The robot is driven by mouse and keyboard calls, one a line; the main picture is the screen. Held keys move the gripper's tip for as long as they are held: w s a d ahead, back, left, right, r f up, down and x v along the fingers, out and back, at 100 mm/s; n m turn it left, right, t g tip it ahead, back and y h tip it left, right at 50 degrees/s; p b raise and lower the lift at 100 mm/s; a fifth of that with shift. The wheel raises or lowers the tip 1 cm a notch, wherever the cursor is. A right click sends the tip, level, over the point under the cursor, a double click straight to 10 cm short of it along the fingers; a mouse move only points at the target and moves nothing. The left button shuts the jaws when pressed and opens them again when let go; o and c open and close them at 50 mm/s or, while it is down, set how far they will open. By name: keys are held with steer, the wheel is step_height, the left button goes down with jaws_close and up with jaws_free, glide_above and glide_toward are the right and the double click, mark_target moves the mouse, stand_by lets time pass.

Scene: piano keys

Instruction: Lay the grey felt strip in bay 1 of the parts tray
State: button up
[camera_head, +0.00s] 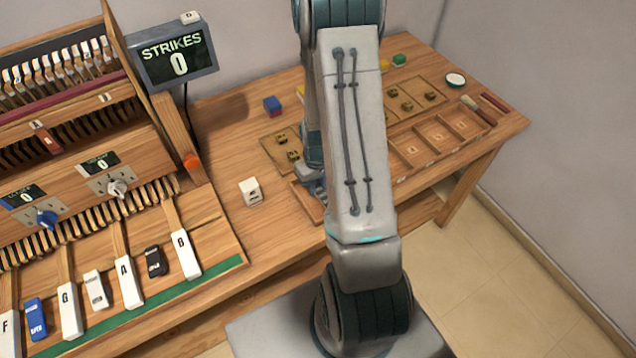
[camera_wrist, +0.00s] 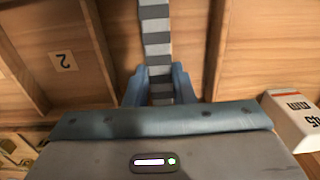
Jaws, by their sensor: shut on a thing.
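In the wrist view a long narrow strip with light and dark grey bands, taken as the grey felt strip (camera_wrist: 155,38), runs away from my gripper (camera_wrist: 160,86). Both fingers are shut on its near end. The parts tray (camera_wrist: 93,25) lies below, with raised wooden dividers. The strip is over the bay between two dividers, beside the bay labelled 2; its own label is not visible. Whether the strip touches the tray floor I cannot tell. In the head view my gripper (camera_head: 316,187) is partly behind my arm, which also covers part of the parts tray (camera_head: 398,181).
A white block (camera_head: 250,191) stands left of the gripper; a white labelled block, likely the same, shows in the wrist view (camera_wrist: 292,118). A panel with brass parts (camera_head: 415,96) lies behind the tray. Piano keys (camera_head: 127,283) and the strikes display (camera_head: 175,60) are on the left.

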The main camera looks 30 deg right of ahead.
mark_target(317, 188)
steer(key=o, duration=0.9)
steer(key=shift+f, duration=0.1)
steer(key=shift+o, duration=0.2)
step_height(317, 188, up, 12)
steer(key=b, duration=0.1)
steer(key=s+a+r+t, duration=0.1)
steer(key=s+a+r, duration=0.5)
steer(key=r, duration=0.2)
steer(key=s+a+r+t, duration=0.2)
steer(key=s+a+r, duration=0.4)
steer(key=r, duration=0.3)
steer(key=shift+s, duration=0.4)
steer(key=shift+d, duration=0.1)
